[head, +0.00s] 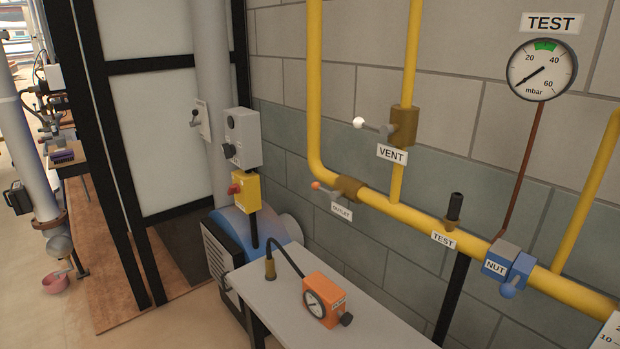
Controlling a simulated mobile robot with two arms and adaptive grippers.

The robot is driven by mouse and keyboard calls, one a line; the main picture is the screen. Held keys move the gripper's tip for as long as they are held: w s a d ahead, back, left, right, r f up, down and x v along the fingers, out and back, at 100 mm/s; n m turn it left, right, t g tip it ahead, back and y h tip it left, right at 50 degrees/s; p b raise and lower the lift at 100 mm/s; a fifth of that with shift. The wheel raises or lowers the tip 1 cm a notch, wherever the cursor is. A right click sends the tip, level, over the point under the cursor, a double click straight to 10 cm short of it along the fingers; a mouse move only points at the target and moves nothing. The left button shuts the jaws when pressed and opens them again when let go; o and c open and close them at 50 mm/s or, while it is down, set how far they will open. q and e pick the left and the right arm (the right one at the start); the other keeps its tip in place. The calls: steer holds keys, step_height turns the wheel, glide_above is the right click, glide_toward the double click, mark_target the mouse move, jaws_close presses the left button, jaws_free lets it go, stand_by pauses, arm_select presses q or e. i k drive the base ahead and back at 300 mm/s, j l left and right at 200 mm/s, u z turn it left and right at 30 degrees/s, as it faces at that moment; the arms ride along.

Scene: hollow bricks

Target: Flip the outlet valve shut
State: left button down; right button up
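The outlet valve (349,188) is a brass body on the yellow pipe, right of centre in the head view. Its short grey lever ends in an orange-red knob (316,186) that points left in the picture. I cannot tell for sure whether the lever lies along or across the pipe. A white OUTLET label (341,211) hangs just below it. Neither of my grippers is in view, and nothing touches the valve.
The vent valve (403,126) with a white knob is above right. A blue NUT fitting (508,266) and a TEST gauge (541,70) are further right. A grey bench (285,318) below carries an orange gauge box (324,299) and black hose. Floor (180,325) is open at left.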

mark_target(335, 195)
steer(key=i+j+z, duration=0.1)
steer(key=i+j, duration=0.25)
steer(key=j, duration=0.25)
steer(key=i+j+z, duration=0.25)
steer(key=j, duration=0.4)
steer(key=i+j+z, duration=0.1)
steer(key=i+j, duration=0.1)
steer(key=j, duration=0.1)
